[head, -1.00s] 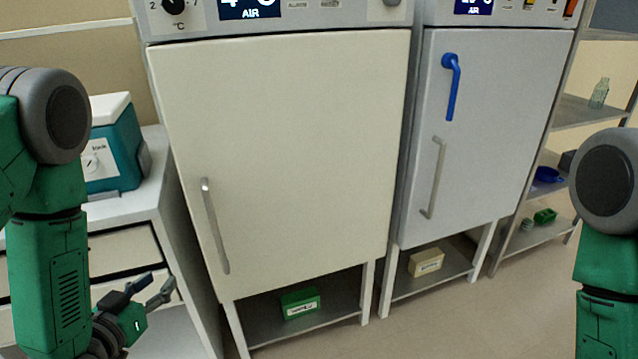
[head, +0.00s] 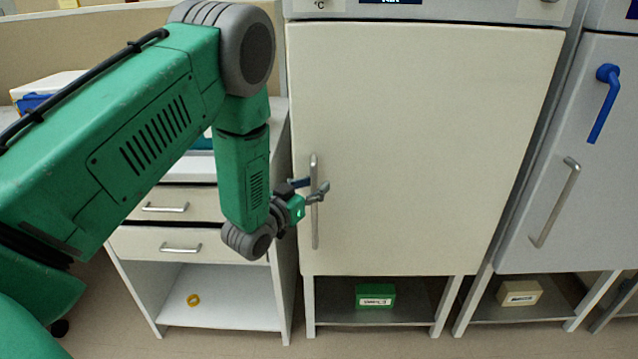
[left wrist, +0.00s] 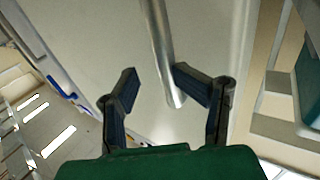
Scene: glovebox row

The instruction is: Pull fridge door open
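The cream fridge door (head: 420,150) is shut. Its upright silver bar handle (head: 315,225) is near the door's left edge. My left gripper (head: 311,188) is at the handle, around its middle, coming from the left. In the left wrist view the gripper (left wrist: 156,81) is open. The handle (left wrist: 156,35) shows between the two fingertips, closer to the right one, with a gap to the left one. Whether the right fingertip touches the bar I cannot tell. My right gripper is not in view.
A second grey unit (head: 560,110) with a blue lever (head: 603,100) and its own bar handle stands at the right. A drawer cabinet (head: 220,300) stands close on the left. A green box (head: 375,296) is on the shelf under the fridge. The floor in front is clear.

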